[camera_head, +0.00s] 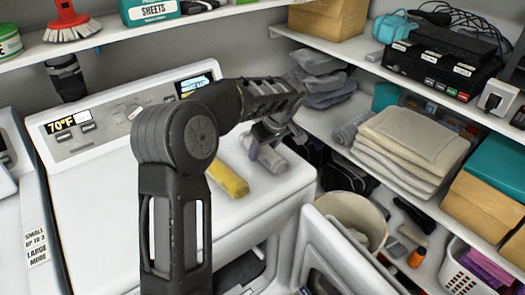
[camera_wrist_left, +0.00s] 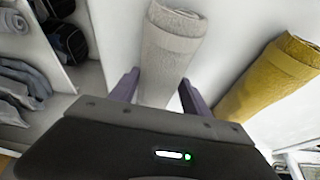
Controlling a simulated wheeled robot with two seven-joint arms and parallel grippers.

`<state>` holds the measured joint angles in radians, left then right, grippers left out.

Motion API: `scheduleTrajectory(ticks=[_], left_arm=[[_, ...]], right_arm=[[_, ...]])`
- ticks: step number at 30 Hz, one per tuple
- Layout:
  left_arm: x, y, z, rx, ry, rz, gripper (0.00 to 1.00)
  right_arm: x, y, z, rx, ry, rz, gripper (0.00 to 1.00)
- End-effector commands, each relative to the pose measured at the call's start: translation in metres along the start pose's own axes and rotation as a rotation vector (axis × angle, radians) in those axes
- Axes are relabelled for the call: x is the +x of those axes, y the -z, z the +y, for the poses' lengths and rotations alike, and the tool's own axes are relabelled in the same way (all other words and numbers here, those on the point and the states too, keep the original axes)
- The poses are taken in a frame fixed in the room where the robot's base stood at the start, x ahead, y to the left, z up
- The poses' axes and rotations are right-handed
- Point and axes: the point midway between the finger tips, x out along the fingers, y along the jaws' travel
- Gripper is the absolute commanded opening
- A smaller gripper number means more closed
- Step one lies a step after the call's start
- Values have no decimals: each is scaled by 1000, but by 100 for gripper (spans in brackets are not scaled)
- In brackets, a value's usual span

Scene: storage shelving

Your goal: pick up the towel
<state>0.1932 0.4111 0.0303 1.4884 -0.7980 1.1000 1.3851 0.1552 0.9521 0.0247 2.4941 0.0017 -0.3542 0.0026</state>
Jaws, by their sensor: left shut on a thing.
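A rolled light grey towel (camera_head: 270,157) lies on top of the white washer, and it also shows in the left wrist view (camera_wrist_left: 168,50). My left gripper (camera_head: 262,143) reaches down over it from above. In the left wrist view my left gripper's fingers (camera_wrist_left: 160,88) stand on either side of the grey towel and are shut on it. A rolled yellow towel (camera_head: 228,178) lies to the left of it, apart from my fingers; it shows at the right in the left wrist view (camera_wrist_left: 270,76). My right gripper is not in view.
The washer top (camera_head: 110,190) is otherwise clear, with a control panel (camera_head: 125,110) behind. An open white door (camera_head: 335,250) stands in front at the right. Shelves at the right hold folded beige towels (camera_head: 412,140), boxes and a white basket (camera_head: 462,270). A shelf (camera_head: 110,32) runs above the washer.

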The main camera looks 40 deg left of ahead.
Motion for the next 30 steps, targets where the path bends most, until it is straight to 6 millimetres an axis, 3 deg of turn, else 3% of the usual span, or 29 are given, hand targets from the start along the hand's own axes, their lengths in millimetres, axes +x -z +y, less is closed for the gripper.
scheduleTrajectory(ticks=[8, 21, 30], left_arm=[[-14, 6, 1, -1, -4, 3, 4], [-85, 36, 1, -1, -2, 1, 4], [-93, 38, 0, 0, 0, 0, 4]], right_arm=[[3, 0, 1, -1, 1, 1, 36], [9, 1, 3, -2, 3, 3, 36], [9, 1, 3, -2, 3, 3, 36]])
